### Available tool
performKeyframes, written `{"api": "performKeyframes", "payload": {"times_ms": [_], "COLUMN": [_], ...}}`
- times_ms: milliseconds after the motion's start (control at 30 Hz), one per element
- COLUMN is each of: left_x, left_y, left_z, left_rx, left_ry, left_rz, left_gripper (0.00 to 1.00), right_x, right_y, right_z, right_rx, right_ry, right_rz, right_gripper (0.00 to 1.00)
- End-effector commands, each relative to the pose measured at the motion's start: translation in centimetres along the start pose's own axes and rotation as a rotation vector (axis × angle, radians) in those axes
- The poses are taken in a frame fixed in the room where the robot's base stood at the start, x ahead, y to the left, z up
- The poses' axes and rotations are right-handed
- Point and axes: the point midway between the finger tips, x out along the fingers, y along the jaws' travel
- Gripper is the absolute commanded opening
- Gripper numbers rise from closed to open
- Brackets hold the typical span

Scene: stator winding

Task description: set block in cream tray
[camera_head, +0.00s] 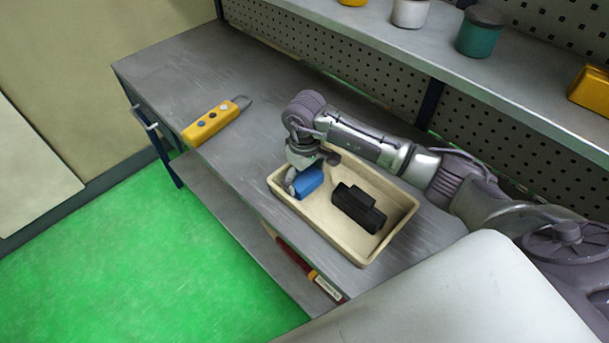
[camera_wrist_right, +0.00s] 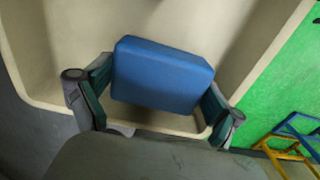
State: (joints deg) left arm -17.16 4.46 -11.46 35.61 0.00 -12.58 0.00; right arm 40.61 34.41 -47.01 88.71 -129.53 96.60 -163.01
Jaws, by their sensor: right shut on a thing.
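A blue block (camera_head: 308,181) is between the fingers of my right gripper (camera_head: 306,178), at the left end of the cream tray (camera_head: 364,258). The right wrist view shows the block (camera_wrist_right: 162,75) held between the two green-padded fingers of the right gripper (camera_wrist_right: 155,92), with the cream tray (camera_wrist_right: 262,48) around and behind it. I cannot tell whether the block touches the tray floor. My left gripper is not in view.
A black block-like part (camera_head: 358,207) lies in the tray, right of the blue block. A yellow remote (camera_head: 210,124) lies on the grey workbench (camera_head: 190,68). A shelf (camera_head: 440,58) with pots runs along the back. The bench's left part is mostly clear.

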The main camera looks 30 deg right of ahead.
Motion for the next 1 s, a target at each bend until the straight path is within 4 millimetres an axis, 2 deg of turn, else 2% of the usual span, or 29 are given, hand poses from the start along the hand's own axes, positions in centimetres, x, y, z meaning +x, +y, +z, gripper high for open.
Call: {"api": "performKeyframes", "payload": {"times_ms": [200,233,267,567,700,733,867,1000], "left_x": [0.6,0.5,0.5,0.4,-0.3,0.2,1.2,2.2], "left_y": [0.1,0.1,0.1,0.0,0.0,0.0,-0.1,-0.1], "left_z": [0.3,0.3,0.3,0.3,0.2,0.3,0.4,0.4], "left_rx": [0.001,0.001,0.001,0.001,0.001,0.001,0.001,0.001], "left_ry": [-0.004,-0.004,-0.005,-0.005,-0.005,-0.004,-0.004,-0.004], "left_rz": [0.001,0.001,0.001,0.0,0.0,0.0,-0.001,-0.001], "left_gripper": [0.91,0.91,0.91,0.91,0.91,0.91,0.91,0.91], "right_x": [0.4,0.3,0.3,0.2,-0.4,-0.5,-2.8,-6.0], "right_y": [0.0,0.0,0.0,0.0,0.0,0.1,0.1,0.1], "right_z": [0.0,0.0,0.0,0.0,0.0,-0.1,-0.1,-0.1], "right_rx": [-0.001,-0.001,-0.001,0.0,0.001,0.0,-0.002,0.0], "right_ry": [0.001,0.0,0.0,0.0,0.0,0.003,0.005,0.007], "right_rz": [0.0,0.0,0.0,0.0,-0.001,0.001,0.005,0.003], "right_gripper": [0.5,0.96,1.0,1.0,1.0,1.0,1.0,1.0]}}
